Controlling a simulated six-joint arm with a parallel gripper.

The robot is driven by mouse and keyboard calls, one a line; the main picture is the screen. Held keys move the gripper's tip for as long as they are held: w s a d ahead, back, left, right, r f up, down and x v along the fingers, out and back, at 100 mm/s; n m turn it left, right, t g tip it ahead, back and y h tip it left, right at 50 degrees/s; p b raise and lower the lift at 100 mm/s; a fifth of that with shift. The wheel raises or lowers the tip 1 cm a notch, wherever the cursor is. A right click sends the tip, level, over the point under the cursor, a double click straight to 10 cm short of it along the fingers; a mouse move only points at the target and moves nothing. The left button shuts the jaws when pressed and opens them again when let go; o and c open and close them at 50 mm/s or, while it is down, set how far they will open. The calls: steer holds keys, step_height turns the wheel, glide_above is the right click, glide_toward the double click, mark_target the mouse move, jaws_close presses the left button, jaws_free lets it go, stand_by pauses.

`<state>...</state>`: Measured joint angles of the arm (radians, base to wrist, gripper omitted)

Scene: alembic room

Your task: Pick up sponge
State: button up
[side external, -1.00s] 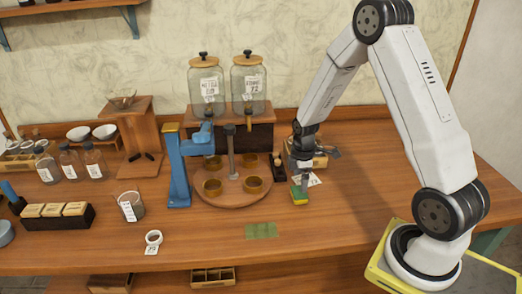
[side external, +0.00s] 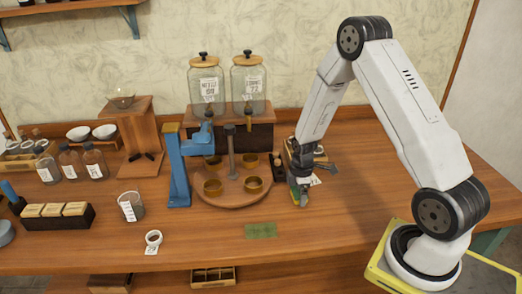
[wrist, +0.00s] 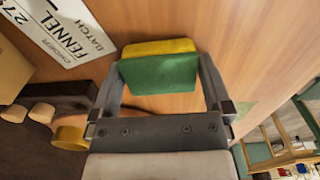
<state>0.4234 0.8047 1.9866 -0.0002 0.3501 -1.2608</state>
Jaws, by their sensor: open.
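The sponge (wrist: 160,72) is green with a yellow layer and lies on the wooden table. In the wrist view it sits between the two fingers of my gripper (wrist: 160,85), which are open, one on each side of it. I cannot tell whether either finger touches it. In the side external view my gripper (side external: 300,194) is low over the table and hides most of the sponge; only a little green and yellow (side external: 301,201) shows.
A round wooden stand (side external: 232,199) with brass cups is just left of my gripper. A small dark block (side external: 278,171) and a white label card (side external: 315,180) are close by. A green mat (side external: 261,231) lies in front. The table to the right is clear.

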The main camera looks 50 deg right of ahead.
steer(key=shift+f, duration=0.1)
stand_by(0.4)
steer(key=c, duration=0.9)
steer(key=shift+r, duration=0.2)
steer(key=shift+r, duration=0.75)
steer(key=shift+s+a+r, duration=0.75)
steer(key=shift+s+r, duration=1.1)
steer(key=shift+s, duration=0.35)
steer(key=shift+s+a+r, duration=0.75)
steer(key=shift+s+r, duration=1.1)
steer(key=shift+s, duration=0.35)
steer(key=shift+s+a+r, duration=0.75)
steer(key=shift+s+r, duration=1.1)
steer(key=shift+s, duration=0.35)
